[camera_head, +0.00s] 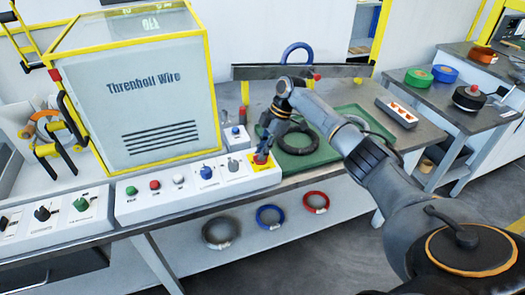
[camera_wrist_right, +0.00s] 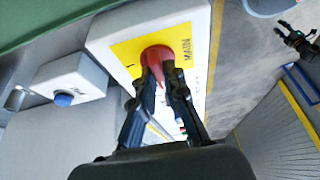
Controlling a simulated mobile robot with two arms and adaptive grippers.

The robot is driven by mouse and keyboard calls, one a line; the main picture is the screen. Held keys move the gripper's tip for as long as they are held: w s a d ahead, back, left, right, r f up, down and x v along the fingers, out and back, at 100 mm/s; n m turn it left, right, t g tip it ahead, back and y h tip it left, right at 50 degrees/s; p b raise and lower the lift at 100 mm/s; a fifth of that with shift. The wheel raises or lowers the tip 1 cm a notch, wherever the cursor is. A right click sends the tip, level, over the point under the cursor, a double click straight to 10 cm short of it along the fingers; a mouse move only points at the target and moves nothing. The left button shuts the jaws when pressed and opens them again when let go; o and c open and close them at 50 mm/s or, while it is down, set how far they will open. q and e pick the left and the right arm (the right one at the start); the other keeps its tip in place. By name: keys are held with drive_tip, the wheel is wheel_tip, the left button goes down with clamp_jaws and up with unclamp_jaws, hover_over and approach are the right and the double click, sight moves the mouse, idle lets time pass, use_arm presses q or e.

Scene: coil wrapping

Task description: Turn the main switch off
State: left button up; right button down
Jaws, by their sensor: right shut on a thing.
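The main switch (camera_wrist_right: 155,58) is a red knob on a yellow plate (camera_wrist_right: 186,38) marked MAIN in the right wrist view. In the head view the yellow plate (camera_head: 265,172) is at the right end of the white control panel (camera_head: 130,208), with the knob mostly hidden by my gripper. My right gripper (camera_head: 262,152) points down at the switch. In the right wrist view its two fingers (camera_wrist_right: 158,78) are closed on either side of the red knob. My left gripper is not identifiable in the head view.
The panel's other knobs and buttons (camera_head: 180,180) lie left of the switch. A small box with a blue button (camera_head: 236,131) stands behind it. A green tray (camera_head: 350,122) with a black coil (camera_head: 297,143) lies to the right. The large yellow-framed machine (camera_head: 150,90) rises at the left.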

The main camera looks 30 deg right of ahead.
drive_tip(key=c, duration=1.4)
unclamp_jaws()
drive_tip(key=v, duration=1.2)
drive_tip(key=shift+f, duration=0.1)
